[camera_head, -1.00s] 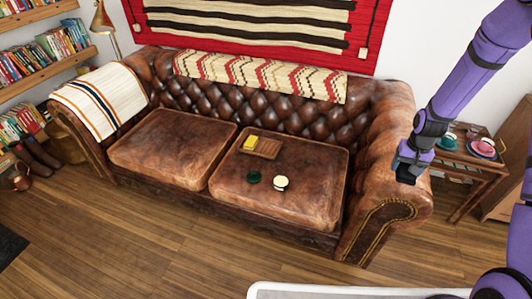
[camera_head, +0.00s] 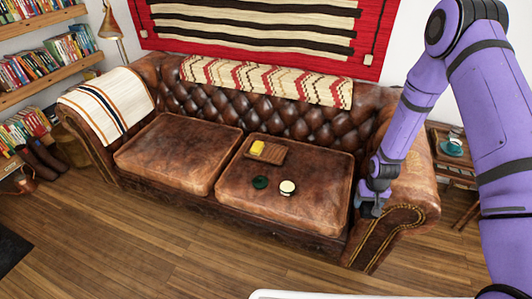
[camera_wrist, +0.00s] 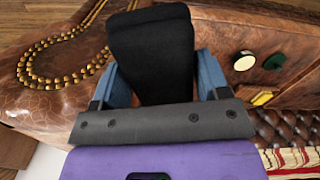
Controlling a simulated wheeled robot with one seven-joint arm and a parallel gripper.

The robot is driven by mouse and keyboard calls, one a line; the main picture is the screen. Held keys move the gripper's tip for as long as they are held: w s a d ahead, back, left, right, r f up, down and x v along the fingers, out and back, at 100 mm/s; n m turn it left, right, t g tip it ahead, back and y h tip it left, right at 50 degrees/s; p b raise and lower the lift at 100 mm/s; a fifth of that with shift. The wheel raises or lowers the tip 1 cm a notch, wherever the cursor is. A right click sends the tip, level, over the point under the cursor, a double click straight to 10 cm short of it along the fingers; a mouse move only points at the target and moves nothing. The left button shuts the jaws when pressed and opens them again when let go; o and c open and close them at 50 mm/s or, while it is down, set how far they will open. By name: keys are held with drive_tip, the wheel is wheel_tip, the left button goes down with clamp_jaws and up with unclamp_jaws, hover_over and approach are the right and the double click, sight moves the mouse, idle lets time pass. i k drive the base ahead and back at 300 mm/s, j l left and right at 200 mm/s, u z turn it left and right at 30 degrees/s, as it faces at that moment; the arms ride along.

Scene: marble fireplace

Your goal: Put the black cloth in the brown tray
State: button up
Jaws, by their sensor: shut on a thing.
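The black cloth (camera_wrist: 152,50) is held between the two blue fingers of my gripper (camera_wrist: 156,84) in the wrist view. It sticks out past the fingertips. In the head view my gripper (camera_head: 371,208) is at the inner side of the sofa's right arm, right of the seat; the cloth cannot be made out clearly there. The brown tray (camera_head: 272,155) lies on the right seat cushion, toward its back, left of my gripper and apart from it. A yellow thing (camera_head: 257,147) sits on the tray; it also shows in the wrist view (camera_wrist: 262,98).
A dark green round thing (camera_head: 260,182) and a cream-topped round thing (camera_head: 288,187) are on the right cushion (camera_head: 310,205), in front of the tray. The sofa's rolled right arm (camera_head: 415,190) stands beside my gripper. The left cushion (camera_head: 178,153) is bare.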

sight(276, 155)
drive_tip(key=i+j+z, duration=0.15)
drive_tip(key=i+j, duration=0.45)
drive_tip(key=i+j+z, duration=0.1)
drive_tip(key=j, duration=0.4)
drive_tip(key=i+j, duration=0.15)
drive_tip(key=j, duration=0.35)
drive_tip(key=i+j+z, duration=0.15)
drive_tip(key=j, duration=0.3)
drive_tip(key=i+j, duration=0.2)
drive_tip(key=j, duration=0.2)
drive_tip(key=i+j+z, duration=0.1)
drive_tip(key=j, duration=0.3)
drive_tip(key=i, duration=0.05)
